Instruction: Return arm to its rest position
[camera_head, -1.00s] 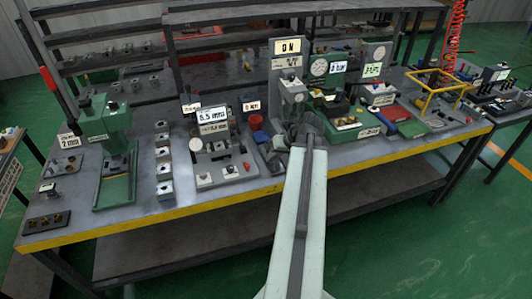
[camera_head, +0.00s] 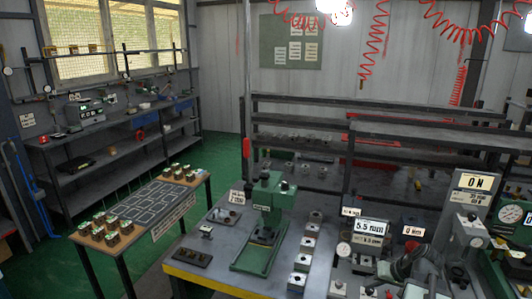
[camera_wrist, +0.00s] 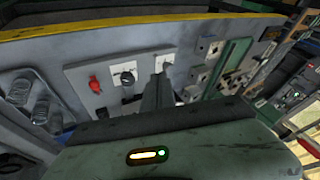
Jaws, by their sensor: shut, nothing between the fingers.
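My arm shows at the lower right of the head view, its pale link running off the bottom edge. My gripper is at its dark end (camera_head: 407,262), over the workbench beside the 5.5 mm display. In the wrist view my gripper (camera_wrist: 157,92) points at the bench top, its dark fingers together with nothing between them. A grey plate with a red knob (camera_wrist: 95,84) and a black knob (camera_wrist: 127,78) lies beyond the fingers.
The workbench (camera_head: 200,280) has a yellow front edge. A green press (camera_head: 268,200) and several metal blocks (camera_head: 303,262) stand on it. A small table (camera_head: 150,215) with several valve blocks (camera_head: 112,228) is at the left. Green floor (camera_head: 225,165) lies behind it.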

